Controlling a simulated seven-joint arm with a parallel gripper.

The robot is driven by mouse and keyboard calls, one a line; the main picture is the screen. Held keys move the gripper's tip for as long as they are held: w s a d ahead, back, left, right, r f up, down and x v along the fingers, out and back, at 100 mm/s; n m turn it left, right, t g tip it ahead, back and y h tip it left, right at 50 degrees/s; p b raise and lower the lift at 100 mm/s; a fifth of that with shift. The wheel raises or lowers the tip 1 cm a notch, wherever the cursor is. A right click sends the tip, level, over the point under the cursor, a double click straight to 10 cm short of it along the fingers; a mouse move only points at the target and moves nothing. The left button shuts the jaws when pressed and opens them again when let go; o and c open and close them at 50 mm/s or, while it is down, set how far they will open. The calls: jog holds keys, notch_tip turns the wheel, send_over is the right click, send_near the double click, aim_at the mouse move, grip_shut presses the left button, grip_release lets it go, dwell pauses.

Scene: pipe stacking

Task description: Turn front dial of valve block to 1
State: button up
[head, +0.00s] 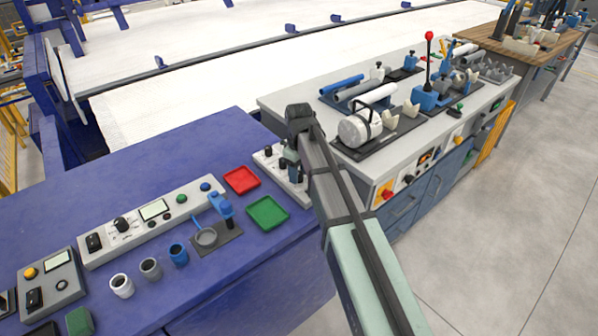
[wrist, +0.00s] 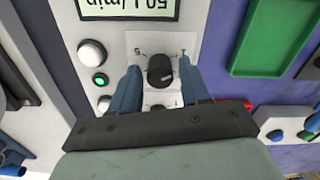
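In the wrist view, the valve block (wrist: 110,20) is a pale panel with a black round dial (wrist: 159,71) on a white label plate. A light pointer line shows on the dial, but its exact setting is hard to read. My gripper (wrist: 160,69) has its two blue fingers on either side of this dial, with a visible gap on each side. A second dial below it is mostly hidden by my gripper. In the head view, the block (head: 268,158) stands on the blue bench's right part, and my gripper (head: 290,160) reaches down over it, covering most of it.
In the wrist view, a display (wrist: 128,8) reads 50 l/min upside down, beside a white button (wrist: 92,53) and a lit green button (wrist: 100,79). In the head view, red (head: 241,181) and green (head: 267,213) trays lie close to the block.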

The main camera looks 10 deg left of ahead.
jog(key=shift+o, duration=0.7)
notch_tip(320, 180, up, 14)
jog(key=shift+d+f, duration=0.1)
jog(key=shift+f, duration=0.05)
dwell(0.4)
jog(key=s+d+f+m+g+h, duration=0.1)
jog(key=s+d+f+m, duration=0.2)
jog(key=s+d+f, duration=0.55)
jog(key=s+d+f+m+g+h, duration=0.1)
jog(key=s+d+f+m, duration=0.2)
jog(key=d+f, duration=1.05)
jog(key=s+d+f+m+g+y, duration=0.1)
jog(key=s+f+m+g, duration=0.1)
jog(key=s+f, duration=1.05)
jog(key=s+d+f+m+g, duration=0.1)
jog(key=s+d+f+m, duration=0.1)
jog(key=s+f, duration=1.1)
jog(key=s+f+m+g+y, duration=0.1)
jog(key=s+f, duration=0.9)
jog(key=shift+g, duration=0.4)
